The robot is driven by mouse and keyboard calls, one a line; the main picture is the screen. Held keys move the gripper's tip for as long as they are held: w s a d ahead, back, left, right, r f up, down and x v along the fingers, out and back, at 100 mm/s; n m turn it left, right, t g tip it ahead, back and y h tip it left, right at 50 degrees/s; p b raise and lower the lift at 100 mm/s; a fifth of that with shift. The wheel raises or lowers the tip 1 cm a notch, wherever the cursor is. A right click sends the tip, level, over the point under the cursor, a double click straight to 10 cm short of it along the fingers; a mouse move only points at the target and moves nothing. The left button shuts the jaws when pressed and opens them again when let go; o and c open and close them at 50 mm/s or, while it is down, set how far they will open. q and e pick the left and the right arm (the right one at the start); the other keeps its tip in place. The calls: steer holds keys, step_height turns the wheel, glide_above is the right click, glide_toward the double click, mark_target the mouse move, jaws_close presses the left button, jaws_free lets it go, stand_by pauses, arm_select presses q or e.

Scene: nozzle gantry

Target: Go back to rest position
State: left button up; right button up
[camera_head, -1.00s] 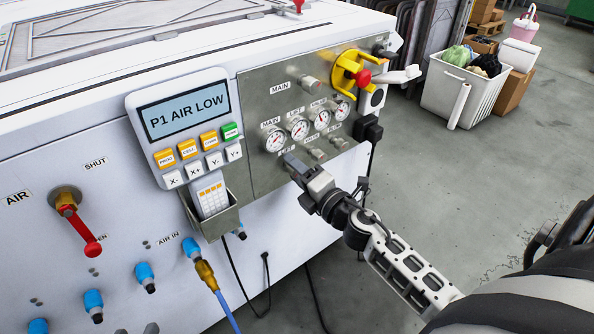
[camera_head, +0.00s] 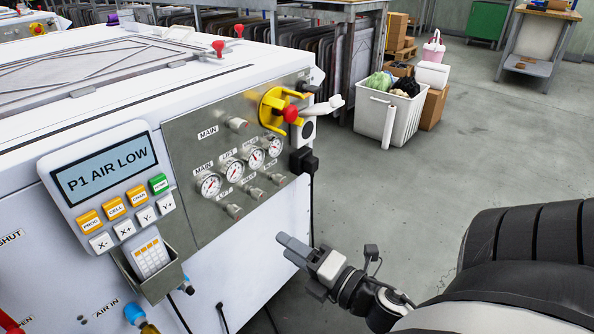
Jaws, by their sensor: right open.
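My right gripper (camera_head: 290,251) is in the camera_head view at lower middle. Its arm comes in from the lower right. It holds nothing that I can see, and is in front of the white machine's right end, below the row of gauges (camera_head: 235,170). It appears apart from the panel. My left gripper is not in view.
The white machine (camera_head: 255,265) fills the left, with a control pendant (camera_head: 107,170) reading "P1 AIR LOW" and a yellow valve handle (camera_head: 272,107) with a red knob. A white bin (camera_head: 405,122) with bags stands beyond. The grey floor (camera_head: 400,200) between is clear.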

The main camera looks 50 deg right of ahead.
steer(key=shift+s, duration=0.45)
